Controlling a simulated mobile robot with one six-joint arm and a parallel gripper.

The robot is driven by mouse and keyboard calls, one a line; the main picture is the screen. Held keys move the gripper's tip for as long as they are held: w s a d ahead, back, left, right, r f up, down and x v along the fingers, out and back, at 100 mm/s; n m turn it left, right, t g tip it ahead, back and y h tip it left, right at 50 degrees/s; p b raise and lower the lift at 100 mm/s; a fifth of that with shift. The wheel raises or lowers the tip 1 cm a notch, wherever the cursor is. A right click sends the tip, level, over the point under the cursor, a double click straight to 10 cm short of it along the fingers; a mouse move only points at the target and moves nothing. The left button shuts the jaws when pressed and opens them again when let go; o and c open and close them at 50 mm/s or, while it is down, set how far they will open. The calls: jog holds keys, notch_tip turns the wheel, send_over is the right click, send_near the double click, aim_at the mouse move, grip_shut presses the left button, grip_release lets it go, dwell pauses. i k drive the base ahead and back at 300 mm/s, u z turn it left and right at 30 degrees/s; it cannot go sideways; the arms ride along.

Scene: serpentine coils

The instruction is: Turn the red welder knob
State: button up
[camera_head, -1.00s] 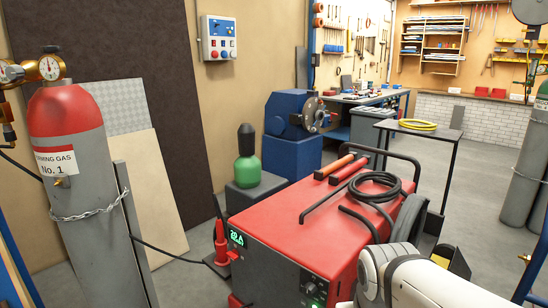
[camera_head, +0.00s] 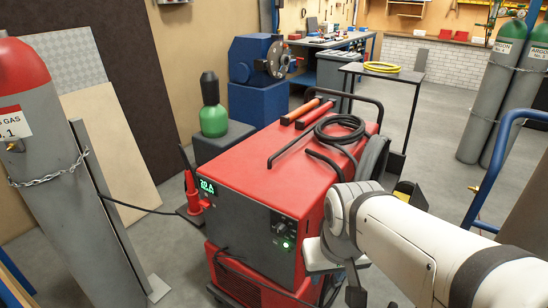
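The red welder (camera_head: 290,170) stands on the floor in the middle, with a dark front panel (camera_head: 244,222) facing the lower left. A small dark knob (camera_head: 279,227) sits near the panel's right end, above a lit green button (camera_head: 287,245). A green lit display (camera_head: 207,187) is at the panel's left end. My white arm reaches in from the lower right, its end beside the welder's right front corner. A dark part at the bottom edge seems to be my gripper (camera_head: 356,296), right of and below the knob. Its fingers are not clear, and I see nothing held.
Black cable lies coiled (camera_head: 340,130) on the welder's top, near two orange-red rods. A green bottle (camera_head: 213,118) stands on a grey box behind it. A grey gas cylinder (camera_head: 60,200) stands at left. A blue rail (camera_head: 490,180) is at right. Floor is open left of the welder's front.

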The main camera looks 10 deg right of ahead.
aim_at(280, 231)
jog(key=u, duration=0.4)
jog(key=k, duration=1.7)
jog(key=z, duration=0.45)
jog(key=i, duration=1)
jog(key=z, duration=0.05)
